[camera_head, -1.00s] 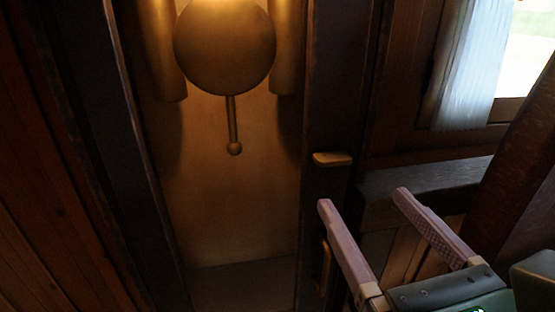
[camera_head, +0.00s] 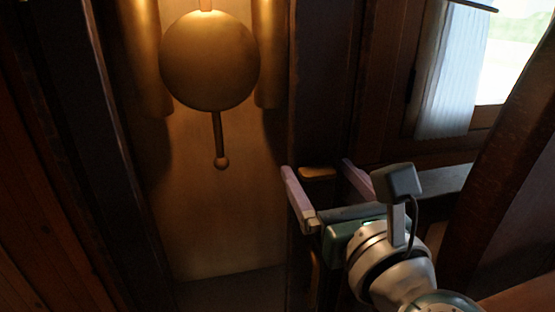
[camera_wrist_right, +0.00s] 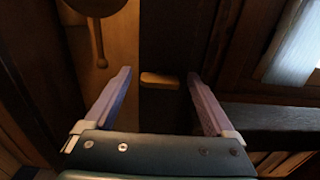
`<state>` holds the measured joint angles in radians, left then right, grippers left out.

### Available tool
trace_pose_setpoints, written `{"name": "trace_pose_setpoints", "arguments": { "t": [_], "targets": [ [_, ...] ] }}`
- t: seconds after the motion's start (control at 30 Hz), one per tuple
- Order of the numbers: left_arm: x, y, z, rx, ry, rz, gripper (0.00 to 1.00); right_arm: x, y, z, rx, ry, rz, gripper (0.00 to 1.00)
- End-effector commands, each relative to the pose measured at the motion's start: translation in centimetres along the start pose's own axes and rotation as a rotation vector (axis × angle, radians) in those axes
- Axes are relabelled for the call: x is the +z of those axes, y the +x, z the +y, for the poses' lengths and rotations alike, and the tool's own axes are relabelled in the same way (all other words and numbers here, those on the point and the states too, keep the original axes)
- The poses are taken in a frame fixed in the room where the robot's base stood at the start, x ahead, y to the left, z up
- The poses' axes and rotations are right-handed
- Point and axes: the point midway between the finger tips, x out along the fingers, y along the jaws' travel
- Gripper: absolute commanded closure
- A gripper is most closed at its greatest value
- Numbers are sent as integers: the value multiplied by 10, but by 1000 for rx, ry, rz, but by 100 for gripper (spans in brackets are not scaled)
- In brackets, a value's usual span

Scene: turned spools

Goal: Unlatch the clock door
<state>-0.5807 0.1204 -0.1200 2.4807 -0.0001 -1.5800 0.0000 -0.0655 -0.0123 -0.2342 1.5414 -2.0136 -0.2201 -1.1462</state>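The clock door's dark wooden frame (camera_head: 307,90) stands upright in the middle of the head view. A small brass latch (camera_head: 318,173) lies level on it; the latch also shows in the right wrist view (camera_wrist_right: 160,80). My right gripper (camera_head: 318,172) is open, with one pink finger to the left of the latch and the other to its right. In the right wrist view the latch sits between the fingertips with a gap on both sides, so neither finger touches it. A brass handle (camera_head: 315,275) on the frame lies below, partly hidden by my gripper. My left gripper is not in view.
Behind the door opening hang a round brass pendulum (camera_head: 209,60) and brass weights (camera_head: 270,50). A dark ledge (camera_head: 445,180) lies right of the gripper, under a window with a pale curtain (camera_head: 452,75). A dark slanted beam (camera_head: 505,150) stands at the right.

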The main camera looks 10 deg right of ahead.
Motion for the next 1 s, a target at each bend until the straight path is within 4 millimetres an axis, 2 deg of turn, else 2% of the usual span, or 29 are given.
{"name": "trace_pose_setpoints", "arguments": {
  "t": [0.07, 0.73, 1.0],
  "targets": [
    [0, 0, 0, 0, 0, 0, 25, 0, 0, 0, 0, 0, 0, 20],
    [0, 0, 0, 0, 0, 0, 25, 0, 0, 0, 0, 0, 0, 96],
    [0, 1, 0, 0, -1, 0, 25, 0, 0, 0, 0, 27, 0, 96]
  ]
}}
